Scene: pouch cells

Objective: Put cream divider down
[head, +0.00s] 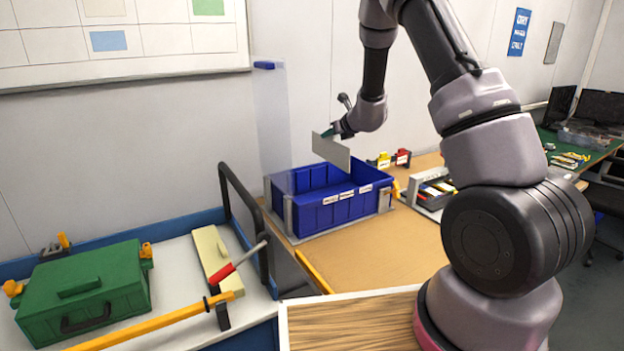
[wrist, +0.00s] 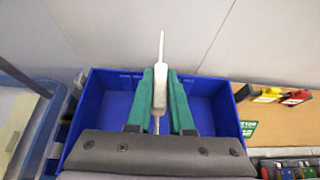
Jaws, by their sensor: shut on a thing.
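The cream divider (head: 331,151) is a thin flat plate, held on edge above the blue bin in the head view. In the wrist view the divider (wrist: 161,70) shows edge-on between the two green fingers. My gripper (head: 334,132) is shut on its upper edge; it also shows in the wrist view (wrist: 160,92). The blue bin (head: 345,212) stands on the wooden bench with its open top below the divider. In the wrist view the bin (wrist: 106,100) lies behind and below the fingers. The divider's lower edge overlaps the bin's back rim in the picture, and I cannot tell whether they touch.
A clear upright panel (head: 272,120) stands behind the bin's left side. A grey rack (head: 432,197) with coloured items is right of the bin. A green toolbox (head: 84,290) and a red-handled tool (head: 222,274) lie on the cart at left. The bench (head: 385,248) before the bin is clear.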

